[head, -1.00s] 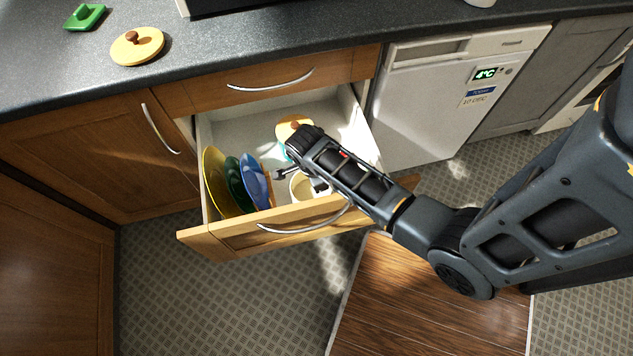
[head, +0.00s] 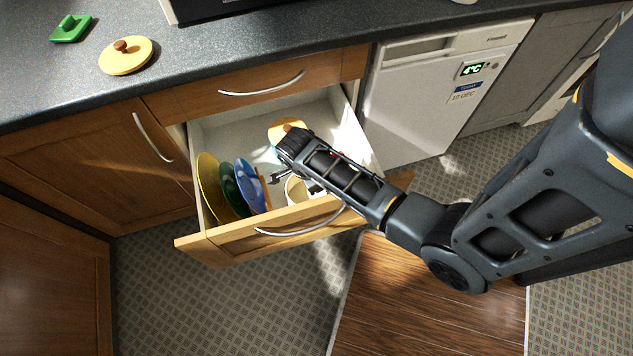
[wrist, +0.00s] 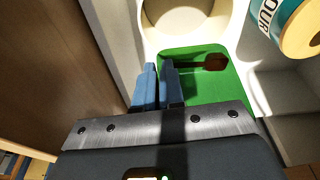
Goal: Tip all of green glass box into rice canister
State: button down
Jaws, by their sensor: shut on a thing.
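My gripper (wrist: 160,85) shows in the wrist view with its two blue fingers nearly together, down in the open drawer. A cream round vessel (head: 294,189) shows partly under my arm in the head view, where the green box and my fingertips are hidden.
The open drawer (head: 228,135) also holds yellow, green and blue plates (head: 250,187) on the left. A teal-labelled canister (wrist: 285,25) with a yellow lid stands right of the green box. A green lid (head: 71,29) and a yellow lid (head: 126,55) lie on the counter.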

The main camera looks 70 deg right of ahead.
dwell(0.4)
jog(key=shift+s+d+r+t+y, duration=0.1)
jog(key=shift+r+t+y, duration=0.45)
jog(key=shift+t+y, duration=0.45)
notch_tip(320, 180, up, 2)
jog(key=t+y, duration=0.3)
jog(key=t, duration=0.1)
jog(key=shift+t+y, duration=0.3)
jog(key=r+t+y+b, duration=0.1)
jog(key=t+y, duration=0.1)
jog(key=r+t+y, duration=0.1)
jog(key=t, duration=0.1)
jog(key=shift+y+b, duration=0.35)
jog(key=shift+y, duration=0.05)
jog(key=shift+r+t+y, duration=0.5)
jog(key=shift+t+y, duration=0.1)
jog(key=shift+t, duration=0.3)
